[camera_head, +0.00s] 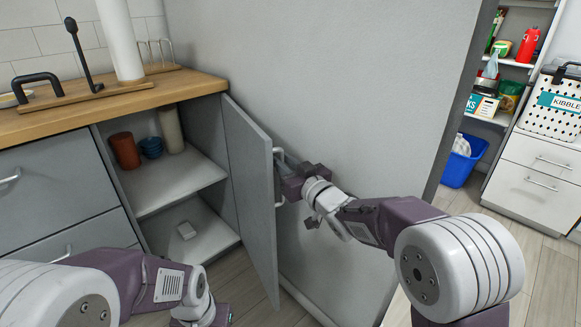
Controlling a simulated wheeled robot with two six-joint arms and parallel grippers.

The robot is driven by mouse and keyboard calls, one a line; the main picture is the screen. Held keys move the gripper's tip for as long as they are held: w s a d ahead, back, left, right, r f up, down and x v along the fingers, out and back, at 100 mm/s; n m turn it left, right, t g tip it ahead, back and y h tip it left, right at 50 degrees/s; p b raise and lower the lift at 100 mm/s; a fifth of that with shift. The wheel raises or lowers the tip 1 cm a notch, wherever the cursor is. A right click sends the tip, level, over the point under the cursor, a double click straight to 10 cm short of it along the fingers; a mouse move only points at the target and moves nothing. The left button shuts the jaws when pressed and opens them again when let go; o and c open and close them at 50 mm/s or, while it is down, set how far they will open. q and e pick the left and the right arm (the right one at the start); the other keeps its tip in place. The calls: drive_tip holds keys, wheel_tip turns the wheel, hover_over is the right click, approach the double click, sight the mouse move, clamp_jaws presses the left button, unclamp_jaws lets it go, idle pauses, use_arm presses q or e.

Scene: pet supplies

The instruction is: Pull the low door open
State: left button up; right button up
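The low grey door (249,180) of the cabinet stands swung well open, with its edge toward me. Its metal handle (279,155) is on the door's right-hand face. My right gripper (284,184) is at the handle and covers its middle, its fingers closed around the bar. My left gripper (215,318) is low at the bottom edge, below the cabinet and apart from the door. Its fingers are mostly cut off by the frame.
Inside the open cabinet, a brown cup (125,151), a blue stack of bowls (151,147) and a beige cylinder (170,130) stand on the shelf (180,180). A tall grey panel (330,80) stands close behind my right arm.

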drive_tip(key=p+v, duration=0.1)
drive_tip(key=v, duration=0.6)
drive_tip(key=shift+s+d+p, duration=0.2)
drive_tip(key=shift+s+p, duration=0.1)
drive_tip(key=shift+s, duration=0.05)
